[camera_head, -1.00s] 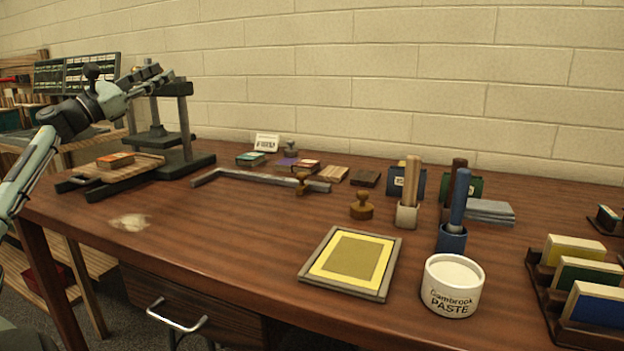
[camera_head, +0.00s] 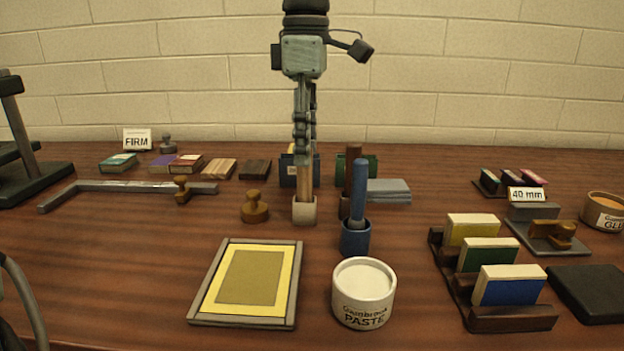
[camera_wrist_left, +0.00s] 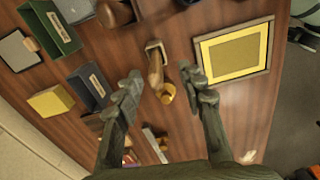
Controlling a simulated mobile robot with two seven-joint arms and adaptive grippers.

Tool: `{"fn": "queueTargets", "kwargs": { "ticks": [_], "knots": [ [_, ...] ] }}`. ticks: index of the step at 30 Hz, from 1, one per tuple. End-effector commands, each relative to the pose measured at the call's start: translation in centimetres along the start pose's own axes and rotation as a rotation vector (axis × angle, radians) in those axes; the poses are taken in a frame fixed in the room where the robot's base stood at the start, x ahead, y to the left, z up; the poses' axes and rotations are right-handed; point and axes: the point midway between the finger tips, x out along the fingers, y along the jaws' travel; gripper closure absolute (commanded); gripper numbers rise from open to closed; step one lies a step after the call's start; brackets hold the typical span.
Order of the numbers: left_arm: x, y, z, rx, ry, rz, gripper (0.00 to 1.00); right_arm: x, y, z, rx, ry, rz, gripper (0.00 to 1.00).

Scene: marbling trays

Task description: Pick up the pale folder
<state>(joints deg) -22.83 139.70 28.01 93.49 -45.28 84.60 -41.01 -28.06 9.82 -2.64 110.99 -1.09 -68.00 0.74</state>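The pale folder (camera_head: 305,187) is a tan stick standing upright in a small pale cup (camera_head: 304,210) near the middle of the table. Its upper part is hidden by my left gripper (camera_head: 304,145), which points down over it in the head view. In the left wrist view the left gripper (camera_wrist_left: 163,92) is open, its two fingers wide apart. The folder (camera_wrist_left: 156,68) shows in the gap between them, with no finger seen touching it.
A blue-handled tool in a blue cup (camera_head: 355,238) and a dark brown stick (camera_head: 353,165) stand close on the right. A wooden stamp (camera_head: 255,207) is on the left. A yellow framed panel (camera_head: 292,303) and paste tub (camera_head: 363,293) lie in front. Dark boxes stand behind.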

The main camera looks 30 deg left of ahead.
Motion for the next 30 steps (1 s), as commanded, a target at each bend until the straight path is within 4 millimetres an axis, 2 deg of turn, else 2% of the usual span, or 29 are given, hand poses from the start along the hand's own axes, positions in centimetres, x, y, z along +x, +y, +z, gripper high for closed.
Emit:
{"fn": "queueTargets", "kwargs": {
  "ticks": [15, 23, 30],
  "knots": [
    [6.5, 0.6, -0.3, 0.002, -0.005, 0.000, 0.60, 0.6, -0.1, 0.3, -0.004, -0.002, -0.002, 0.51],
    [6.8, 0.7, -0.2, 0.001, -0.007, 0.002, 0.60, 0.7, -0.1, 0.3, -0.004, -0.003, -0.003, 0.51],
    [6.8, 0.7, -0.2, 0.001, -0.007, 0.002, 0.88, 0.7, -0.1, 0.3, -0.005, -0.002, -0.002, 0.51]
  ]
}}
